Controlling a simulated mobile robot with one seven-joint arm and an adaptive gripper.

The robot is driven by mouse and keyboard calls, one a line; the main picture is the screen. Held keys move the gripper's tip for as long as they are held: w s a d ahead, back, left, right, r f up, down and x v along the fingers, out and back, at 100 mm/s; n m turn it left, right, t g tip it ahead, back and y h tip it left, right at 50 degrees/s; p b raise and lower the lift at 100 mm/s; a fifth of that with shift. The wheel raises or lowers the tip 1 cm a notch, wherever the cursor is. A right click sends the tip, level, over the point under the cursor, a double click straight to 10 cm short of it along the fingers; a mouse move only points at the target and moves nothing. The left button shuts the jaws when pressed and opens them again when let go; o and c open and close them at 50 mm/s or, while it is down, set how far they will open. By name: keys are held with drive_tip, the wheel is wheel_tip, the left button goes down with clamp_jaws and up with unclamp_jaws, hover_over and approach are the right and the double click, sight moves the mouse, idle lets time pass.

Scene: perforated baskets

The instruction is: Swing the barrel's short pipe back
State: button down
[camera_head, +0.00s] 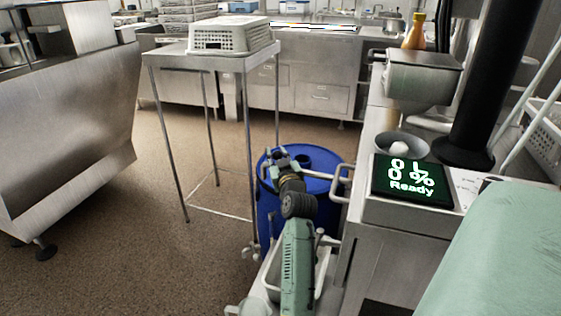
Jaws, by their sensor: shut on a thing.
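The blue barrel (265,209) stands on the floor between the metal table and the counter. A dark round opening or cap shows on its lid. A pale short pipe (322,174) lies over the lid and runs right towards a bent metal rail. My green arm reaches away from me over a pale tray, and my gripper (279,156) is over the barrel's lid. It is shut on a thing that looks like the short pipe. The wrist and fingers hide the grasp, so I cannot tell exactly where the fingers hold it.
A metal table (163,56) with an upturned perforated basket (229,37) stands behind the barrel to the left. The counter at right bears a display (411,181) reading "0L 0% Ready", a bowl (401,145) and a bottle (414,32).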

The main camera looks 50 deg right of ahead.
drive_tip(key=shift+s+a+n+t+y+b, duration=0.15)
drive_tip(key=shift+a+n+t+y+b, duration=0.15)
drive_tip(key=shift+a+y+b, duration=0.25)
drive_tip(key=shift+a, duration=0.1)
drive_tip(key=c, duration=1.3)
unclamp_jaws()
drive_tip(key=shift+a, duration=0.1)
drive_tip(key=shift+s, duration=0.2)
drive_tip(key=v, duration=0.7)
